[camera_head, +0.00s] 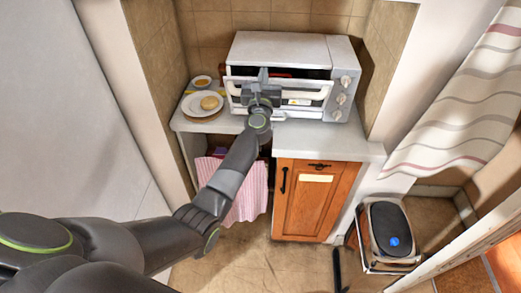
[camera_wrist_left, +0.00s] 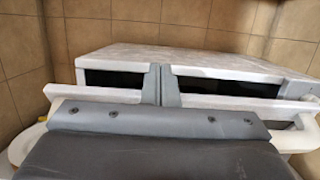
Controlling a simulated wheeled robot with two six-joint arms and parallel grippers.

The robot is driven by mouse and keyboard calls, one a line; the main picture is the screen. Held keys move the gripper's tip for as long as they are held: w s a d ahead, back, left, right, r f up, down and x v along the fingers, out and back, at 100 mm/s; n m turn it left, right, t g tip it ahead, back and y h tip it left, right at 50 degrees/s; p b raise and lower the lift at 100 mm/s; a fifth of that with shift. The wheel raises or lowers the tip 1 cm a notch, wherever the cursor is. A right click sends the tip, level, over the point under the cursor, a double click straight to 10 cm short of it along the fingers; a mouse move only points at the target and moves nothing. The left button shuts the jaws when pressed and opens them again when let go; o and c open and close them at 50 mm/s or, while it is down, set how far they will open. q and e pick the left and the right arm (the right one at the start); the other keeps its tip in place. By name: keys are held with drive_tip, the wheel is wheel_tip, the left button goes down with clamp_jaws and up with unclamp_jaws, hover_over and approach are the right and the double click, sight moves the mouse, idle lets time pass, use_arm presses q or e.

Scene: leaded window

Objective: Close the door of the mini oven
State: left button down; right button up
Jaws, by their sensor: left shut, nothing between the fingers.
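The white mini oven (camera_head: 282,48) stands on the counter at the back, its control knobs on the right side. Its door (camera_head: 305,95) is tilted partly open, with a dark gap between its top edge and the oven body. My left gripper (camera_head: 263,76) is shut and empty at the upper middle of the door and hides part of it. Contact is unclear. My right gripper is out of view.
A plate with a bread roll (camera_head: 209,103) and a small bowl (camera_head: 202,82) stand left of the oven. The counter (camera_head: 315,140) is clear in front. A pink cloth (camera_head: 247,194) hangs below. Tiled walls close in both sides; a trash bin (camera_head: 390,229) stands at right.

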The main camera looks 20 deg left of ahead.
use_arm(q)
drive_tip(key=shift+b+x, duration=0.65)
drive_tip(key=shift+x, duration=1.35)
drive_tip(key=shift+r, duration=0.15)
